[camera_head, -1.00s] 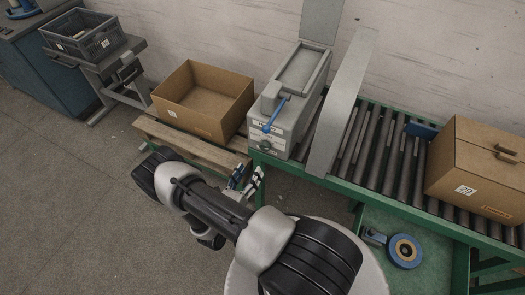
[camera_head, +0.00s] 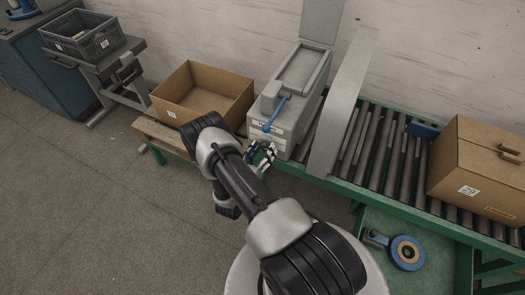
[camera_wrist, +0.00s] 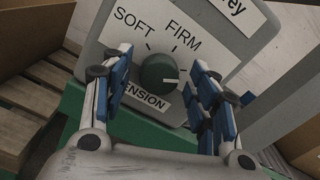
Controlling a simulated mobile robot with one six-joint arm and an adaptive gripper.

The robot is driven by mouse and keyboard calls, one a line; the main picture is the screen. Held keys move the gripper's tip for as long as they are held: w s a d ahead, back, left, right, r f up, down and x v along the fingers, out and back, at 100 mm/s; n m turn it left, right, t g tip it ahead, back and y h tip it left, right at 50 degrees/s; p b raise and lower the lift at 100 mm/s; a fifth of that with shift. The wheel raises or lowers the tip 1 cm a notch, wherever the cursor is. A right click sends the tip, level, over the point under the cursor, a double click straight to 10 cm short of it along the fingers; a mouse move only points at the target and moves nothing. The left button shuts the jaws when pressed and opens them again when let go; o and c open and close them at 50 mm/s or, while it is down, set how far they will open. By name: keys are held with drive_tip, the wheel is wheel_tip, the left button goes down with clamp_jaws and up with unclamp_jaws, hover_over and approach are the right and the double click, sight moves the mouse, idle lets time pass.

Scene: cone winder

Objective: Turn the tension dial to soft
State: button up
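The tension dial (camera_wrist: 158,72) is a round dark green knob on the grey face of the winder (camera_head: 283,118). SOFT is printed at its upper left, FIRM at its upper right, and a partly covered TENSION label (camera_wrist: 146,101) lies below. The knob's white mark points to the right, not at SOFT. My gripper (camera_wrist: 161,62) is open, with one blue-padded finger on each side of the knob and gaps visible between. Whether the fingertips reach around the knob is unclear. In the head view my gripper (camera_head: 262,155) covers the dial.
A blue lever (camera_head: 275,116) hangs on the winder just above the dial. An open cardboard box (camera_head: 215,110) stands on a pallet to the left. A roller conveyor with a green frame (camera_head: 326,186) and a closed box (camera_head: 470,180) lie to the right.

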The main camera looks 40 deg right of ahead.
drive_tip(key=c, duration=1)
drive_tip(key=shift+c, duration=0.2)
drive_tip(key=shift+n, duration=0.3)
drive_tip(key=n+b, duration=0.2)
drive_tip(key=n, duration=0.2)
drive_tip(key=shift+f+n, duration=0.1)
drive_tip(key=shift+n, duration=0.2)
drive_tip(key=n+b, duration=0.2)
drive_tip(key=n, duration=0.3)
drive_tip(key=n+b, duration=0.1)
drive_tip(key=n, duration=0.5)
drive_tip(key=shift+n, duration=0.4)
drive_tip(key=n, duration=0.6)
drive_tip(key=shift+n+b, duration=0.35)
drive_tip(key=shift+n, duration=0.05)
